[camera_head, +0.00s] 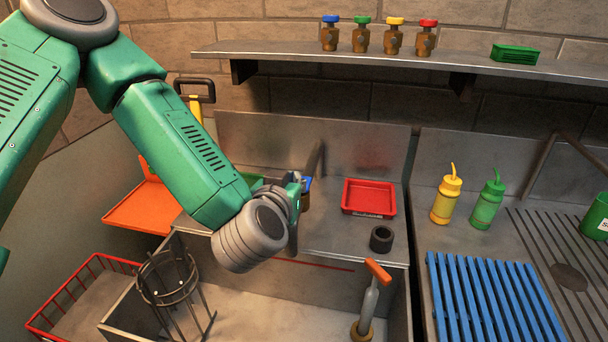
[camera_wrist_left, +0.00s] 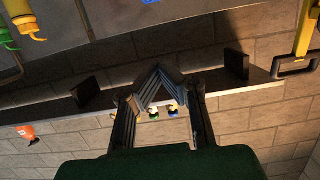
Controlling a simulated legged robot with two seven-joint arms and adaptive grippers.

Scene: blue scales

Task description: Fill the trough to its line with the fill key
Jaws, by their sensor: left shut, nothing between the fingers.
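The trough (camera_head: 255,312) is a grey metal basin in the lower middle of the head view, with a red line (camera_head: 325,265) on its back wall. Its floor looks bare, without visible water. An orange-handled grey rod with a brass base (camera_head: 370,302) stands in it at the right. I cannot tell which thing is the fill key. A blue-topped brown piece (camera_head: 306,190) shows partly behind my left gripper (camera_head: 293,205), above the ledge behind the trough. In the left wrist view this gripper (camera_wrist_left: 160,76) has its fingertips together, with nothing between them. My right gripper is out of view.
A red tray (camera_head: 369,197) and a black ring (camera_head: 381,239) sit on the ledge. A wire cage (camera_head: 172,290) stands at the trough's left. Coloured valves (camera_head: 394,38) line the shelf. Two bottles (camera_head: 447,199) and a blue rack (camera_head: 495,300) are at right.

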